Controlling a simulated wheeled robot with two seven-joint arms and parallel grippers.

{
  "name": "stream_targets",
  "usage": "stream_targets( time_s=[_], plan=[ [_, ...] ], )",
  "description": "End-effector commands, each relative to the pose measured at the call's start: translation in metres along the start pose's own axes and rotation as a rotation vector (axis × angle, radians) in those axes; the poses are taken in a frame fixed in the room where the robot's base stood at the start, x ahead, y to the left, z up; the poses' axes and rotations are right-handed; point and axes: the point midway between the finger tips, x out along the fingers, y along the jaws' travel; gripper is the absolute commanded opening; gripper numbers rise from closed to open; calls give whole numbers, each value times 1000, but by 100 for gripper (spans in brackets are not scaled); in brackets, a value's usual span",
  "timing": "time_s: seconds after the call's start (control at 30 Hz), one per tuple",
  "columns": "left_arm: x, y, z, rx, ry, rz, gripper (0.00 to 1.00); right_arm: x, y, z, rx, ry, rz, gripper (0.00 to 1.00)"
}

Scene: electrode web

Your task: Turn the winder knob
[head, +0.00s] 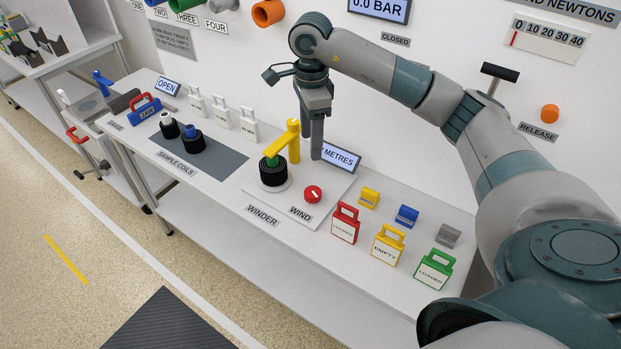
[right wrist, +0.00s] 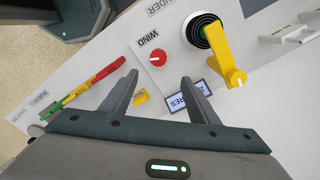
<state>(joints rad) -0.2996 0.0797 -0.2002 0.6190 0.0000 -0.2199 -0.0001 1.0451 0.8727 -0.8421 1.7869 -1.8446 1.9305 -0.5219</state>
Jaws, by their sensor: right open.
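The winder knob (head: 313,194) is a round red knob with a white mark, on the white winder plate by the label WIND. It also shows in the right wrist view (right wrist: 158,57), above and between the fingertips. My right gripper (head: 312,150) points down behind the knob, above the bench, beside the yellow winder arm (head: 283,146). Its fingers are apart and empty in the right wrist view (right wrist: 158,82), and it does not touch the knob. The black coil (head: 273,172) sits under the yellow arm. My left gripper is not in view.
A display reading METRES (head: 340,157) stands close behind my right gripper. Red (head: 345,223), yellow (head: 388,245) and green (head: 434,269) tags stand right of the knob, with small blocks behind. Sample coils on a grey mat (head: 225,160) lie to the left.

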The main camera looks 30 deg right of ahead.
Motion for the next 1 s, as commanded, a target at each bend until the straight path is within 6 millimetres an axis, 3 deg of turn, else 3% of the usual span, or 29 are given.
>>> stream_targets(
  time_s=[0.37,0.57,1.0],
  plan=[
    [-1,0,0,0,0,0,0,3,0,0,1,0,0,55],
    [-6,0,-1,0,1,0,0,16,0,0,1,0,3,55],
    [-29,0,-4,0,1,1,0,87,2,0,2,1,5,55]
  ],
)
